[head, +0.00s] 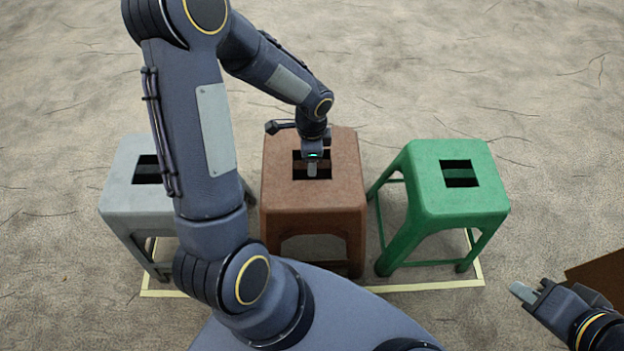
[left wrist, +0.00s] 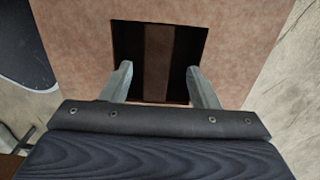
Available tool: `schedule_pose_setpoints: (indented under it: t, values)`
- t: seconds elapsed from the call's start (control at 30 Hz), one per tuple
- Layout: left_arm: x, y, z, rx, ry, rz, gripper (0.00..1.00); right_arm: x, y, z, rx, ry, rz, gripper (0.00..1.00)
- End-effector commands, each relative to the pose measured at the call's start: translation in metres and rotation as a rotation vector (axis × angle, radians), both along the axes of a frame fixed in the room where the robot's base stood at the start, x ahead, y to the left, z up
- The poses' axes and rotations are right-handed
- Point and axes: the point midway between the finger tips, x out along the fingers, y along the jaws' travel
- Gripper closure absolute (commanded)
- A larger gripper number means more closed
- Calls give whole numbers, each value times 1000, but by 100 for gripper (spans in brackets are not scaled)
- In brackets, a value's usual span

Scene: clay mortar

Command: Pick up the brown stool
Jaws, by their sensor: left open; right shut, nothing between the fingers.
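The brown stool (head: 335,190) stands upright in the middle of a row of three, with a square hole in its seat. My left gripper (head: 312,170) points down at this hole from above. In the left wrist view, its two open fingers (left wrist: 160,82) reach over the near edge of the hole, apart, with nothing held between them. A brown strip (left wrist: 157,60) shows inside the hole between the fingertips. How deep the fingertips are is hard to tell. The brown seat (left wrist: 85,35) fills much of that view. My right gripper (head: 523,292) is shut and empty at the lower right.
A grey stool (head: 120,185) stands left of the brown one, partly hidden by my left arm. A green stool (head: 420,185) stands to its right. Pale yellow tape (head: 430,286) marks the floor around them. A brown panel (head: 600,275) shows at the right edge. The floor behind is clear.

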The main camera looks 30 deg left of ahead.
Motion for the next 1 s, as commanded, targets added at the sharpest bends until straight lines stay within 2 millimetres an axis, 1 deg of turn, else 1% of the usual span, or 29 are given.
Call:
schedule_pose_setpoints:
  t: [0.2, 0.3, 0.37, 0.57, 0.9, 0.97, 1.0]
  values:
    - [-3, -3, -34, 0, 2, 0, 45, 0, 0, -19, 0, 0, 0, 100]
    - [-3, -3, -46, 0, 2, 1, 45, 0, 0, -23, 0, 0, 0, 100]
    - [-2, -3, -48, 0, 0, 1, 45, 0, 0, -23, 0, 0, 0, 100]
    - [-2, -3, -47, 0, -1, 2, 45, 0, 0, -22, 0, 0, 0, 100]
    - [-2, -3, -46, -1, -1, 2, 90, 0, 0, -22, 0, 0, 0, 100]
    - [-2, -3, -46, -1, -1, 2, 98, 0, 0, -22, 0, 0, 0, 100]
    - [-2, -3, -46, -1, -1, 2, 100, 0, 0, -22, 0, 0, 0, 100]
